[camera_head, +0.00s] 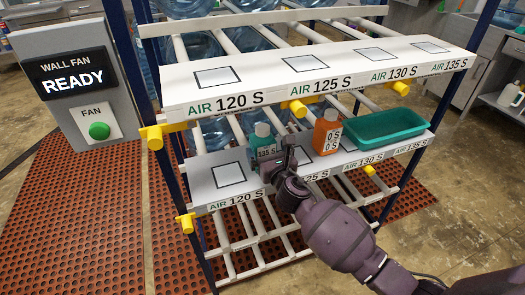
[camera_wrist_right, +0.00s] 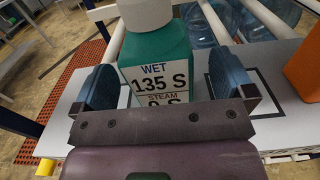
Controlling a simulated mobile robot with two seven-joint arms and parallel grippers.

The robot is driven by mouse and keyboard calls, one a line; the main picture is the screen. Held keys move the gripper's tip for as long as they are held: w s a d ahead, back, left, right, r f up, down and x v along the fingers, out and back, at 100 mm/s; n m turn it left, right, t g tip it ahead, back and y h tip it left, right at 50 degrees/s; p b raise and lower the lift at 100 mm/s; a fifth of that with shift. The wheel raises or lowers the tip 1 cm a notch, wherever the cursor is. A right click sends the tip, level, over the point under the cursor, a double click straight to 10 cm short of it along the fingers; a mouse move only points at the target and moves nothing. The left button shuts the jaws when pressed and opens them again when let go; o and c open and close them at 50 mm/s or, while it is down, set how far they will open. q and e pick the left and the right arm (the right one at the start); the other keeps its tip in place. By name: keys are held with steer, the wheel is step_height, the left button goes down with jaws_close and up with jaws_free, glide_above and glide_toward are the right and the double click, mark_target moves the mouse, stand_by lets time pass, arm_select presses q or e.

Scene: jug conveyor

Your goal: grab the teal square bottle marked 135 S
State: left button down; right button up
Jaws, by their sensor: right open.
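The teal square bottle (camera_head: 264,146) with a grey cap stands upright on the lower shelf (camera_head: 204,190), near the 120 S and 125 S places. Its label reads WET 135 S in the right wrist view (camera_wrist_right: 160,72), with a STEAM line below partly hidden by my gripper. My right gripper (camera_head: 282,158) is right at the bottle in the head view. In the wrist view my right gripper (camera_wrist_right: 170,88) is open, with one finger on each side of the bottle and gaps between. My left gripper is not in view.
An orange bottle (camera_head: 326,133) stands right of the teal one, with a teal tray (camera_head: 385,126) beyond it. A fan panel (camera_head: 75,85) reading READY stands at left. Blue water jugs (camera_head: 207,130) lie behind.

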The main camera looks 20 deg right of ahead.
steer(key=w, duration=0.2)
steer(key=shift+w+a+f, duration=0.2)
steer(key=shift+w+f, duration=0.1)
steer(key=shift+f, duration=0.05)
steer(key=shift+w+r+b, duration=0.15)
steer(key=shift+w+b, duration=0.15)
steer(key=shift+w, duration=0.25)
steer(key=shift+c, duration=0.3)
steer(key=c, duration=1)
